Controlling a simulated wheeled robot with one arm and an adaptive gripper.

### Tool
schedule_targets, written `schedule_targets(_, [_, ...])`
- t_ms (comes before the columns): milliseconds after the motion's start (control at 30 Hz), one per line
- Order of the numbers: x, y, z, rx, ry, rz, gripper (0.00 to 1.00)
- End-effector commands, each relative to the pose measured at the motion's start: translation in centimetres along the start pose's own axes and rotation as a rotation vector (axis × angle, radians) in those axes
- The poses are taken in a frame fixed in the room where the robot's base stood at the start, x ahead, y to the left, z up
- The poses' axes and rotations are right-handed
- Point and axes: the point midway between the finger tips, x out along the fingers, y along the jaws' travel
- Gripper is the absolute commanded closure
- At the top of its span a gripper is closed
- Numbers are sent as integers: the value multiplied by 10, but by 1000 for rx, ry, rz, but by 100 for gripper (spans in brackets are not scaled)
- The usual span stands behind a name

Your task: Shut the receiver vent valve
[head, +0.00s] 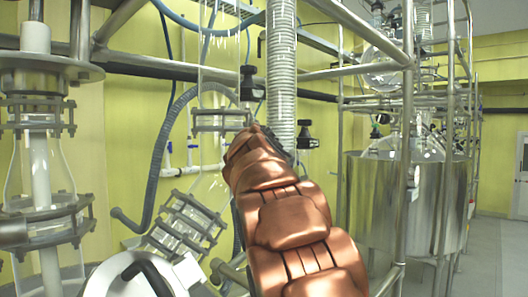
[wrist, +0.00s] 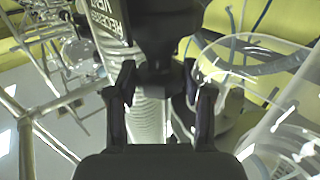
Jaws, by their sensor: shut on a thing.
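The receiver vent valve shows in the wrist view as a black body (wrist: 152,28). Beside it is a dark tag (wrist: 108,20) with pale letters that seem to read "RECEIVER VENT". My gripper (wrist: 160,78) has one finger on each side of the valve's dark lower part and is shut on it. The exact contact and the handle's angle are too dark to tell. In the head view my copper-coloured arm hides most of the gripper. Black fittings show near the arm's end, above (head: 247,82) and to the right (head: 305,135); I cannot tell which is the valve.
A ribbed pale hose (head: 281,70) runs upright right behind the arm's end. Glass vessels with metal clamps stand at left (head: 40,150) and below (head: 187,222). A steel frame post (head: 407,130) and a large steel tank (head: 370,200) stand at right. Open floor lies far right.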

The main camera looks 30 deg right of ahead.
Motion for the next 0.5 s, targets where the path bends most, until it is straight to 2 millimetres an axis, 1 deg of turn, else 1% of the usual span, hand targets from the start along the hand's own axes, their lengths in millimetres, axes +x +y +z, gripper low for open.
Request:
schedule_targets(67, [0, -1, 2, -1, 2, 13, 84])
schedule_targets(500, [0, 0, 0, -1, 0, 48, 84])
